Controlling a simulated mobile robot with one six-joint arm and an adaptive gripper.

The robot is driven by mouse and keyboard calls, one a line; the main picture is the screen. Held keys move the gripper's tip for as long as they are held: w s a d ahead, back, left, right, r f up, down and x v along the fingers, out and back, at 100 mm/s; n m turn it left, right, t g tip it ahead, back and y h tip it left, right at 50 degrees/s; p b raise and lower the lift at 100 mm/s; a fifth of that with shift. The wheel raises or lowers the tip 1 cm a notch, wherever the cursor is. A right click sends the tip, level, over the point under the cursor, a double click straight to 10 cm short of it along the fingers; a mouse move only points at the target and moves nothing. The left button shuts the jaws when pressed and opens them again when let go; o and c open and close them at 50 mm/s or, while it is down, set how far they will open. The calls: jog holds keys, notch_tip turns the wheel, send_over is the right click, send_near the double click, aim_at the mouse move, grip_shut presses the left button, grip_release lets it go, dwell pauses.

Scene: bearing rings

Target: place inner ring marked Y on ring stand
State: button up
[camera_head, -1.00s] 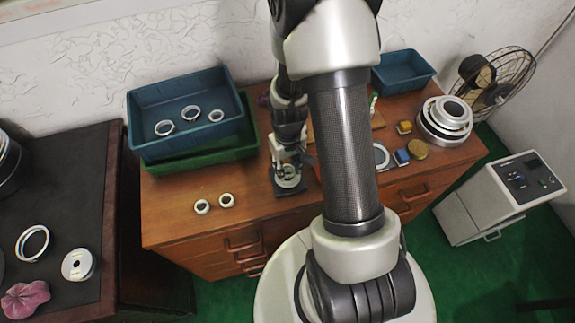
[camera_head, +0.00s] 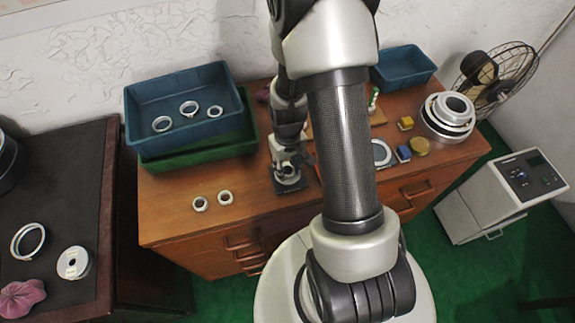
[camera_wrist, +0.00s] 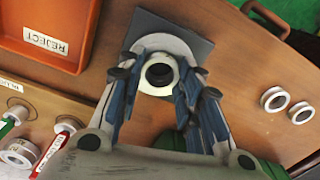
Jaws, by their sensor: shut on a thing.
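The ring stand has a dark square plate (camera_wrist: 198,45) with a pale round flange on it; its plate also shows in the head view (camera_head: 290,186) near the front of the bench. My gripper (camera_wrist: 158,82) is shut on a small pale ring (camera_wrist: 149,86), with a finger on either side. In the wrist view the ring lies over the middle of the stand, around or just above a dark round centre. I cannot tell whether it touches the stand. No Y mark is readable. My gripper (camera_head: 287,160) is directly over the stand in the head view.
Two small rings (camera_head: 200,204) (camera_head: 224,198) lie left of the stand. A blue tray (camera_head: 137,108) with three rings sits on a green tray (camera_head: 200,155) behind. A red REJECT tray (camera_wrist: 75,62) and labelled gauges (camera_wrist: 55,147) are close to the stand.

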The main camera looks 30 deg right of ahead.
jog(key=o, duration=1.1)
notch_tip(320, 180, up, 12)
dwell(0.6)
